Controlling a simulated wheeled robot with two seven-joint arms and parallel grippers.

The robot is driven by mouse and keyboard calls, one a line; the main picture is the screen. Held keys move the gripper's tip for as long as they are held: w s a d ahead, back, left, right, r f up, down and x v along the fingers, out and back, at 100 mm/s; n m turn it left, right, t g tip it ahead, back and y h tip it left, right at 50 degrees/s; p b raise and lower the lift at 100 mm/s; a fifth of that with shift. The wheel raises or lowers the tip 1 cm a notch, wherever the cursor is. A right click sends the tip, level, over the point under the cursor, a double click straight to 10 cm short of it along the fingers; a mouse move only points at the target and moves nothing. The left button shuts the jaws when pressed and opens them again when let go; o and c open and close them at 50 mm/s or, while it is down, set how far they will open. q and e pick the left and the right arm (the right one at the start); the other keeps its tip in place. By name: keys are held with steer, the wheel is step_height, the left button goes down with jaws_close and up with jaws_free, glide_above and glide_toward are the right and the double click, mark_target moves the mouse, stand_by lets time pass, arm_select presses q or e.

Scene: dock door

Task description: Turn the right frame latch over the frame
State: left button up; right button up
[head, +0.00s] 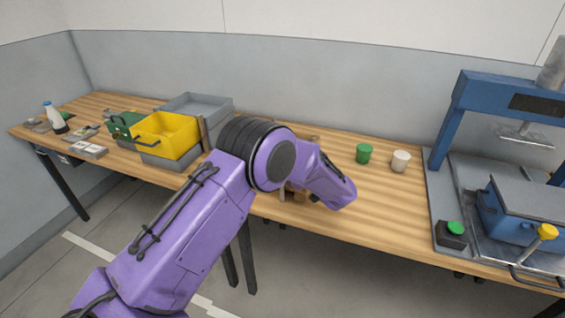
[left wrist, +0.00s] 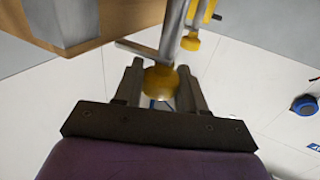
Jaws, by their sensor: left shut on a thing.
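In the left wrist view my left gripper (left wrist: 160,82) is shut on a round yellow knob (left wrist: 161,84), one finger on each side of it. A grey metal bar (left wrist: 173,32) runs up from beside the knob, and a short crossbar (left wrist: 138,47) joins it from the left. I cannot tell which bar is the right frame latch or how far it is turned. In the head view my purple left arm reaches over the table's front edge and hides the gripper and the knob. My right gripper is not in view.
The wooden table (head: 385,215) holds a yellow bin (head: 166,133) and grey tray on the left. A blue press (head: 455,112) stands at the right. A second yellow part (left wrist: 190,42) is near the held knob.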

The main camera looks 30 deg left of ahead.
arm_select(q)
steer(key=shift+w+a+r, duration=0.1)
steer(key=shift+w+r, duration=0.1)
steer(key=shift+r, duration=0.25)
steer(key=o, duration=1)
steer(key=shift+f, duration=0.1)
steer(key=shift+c, duration=0.2)
steer(key=shift+s, duration=0.1)
steer(key=shift+d+f, duration=0.1)
steer(key=shift+d, duration=0.15)
steer(key=s+d+b, duration=0.1)
steer(key=d+b, duration=0.1)
steer(key=d, duration=0.8)
steer(key=shift+s+b, duration=0.3)
steer(key=shift+b, duration=0.1)
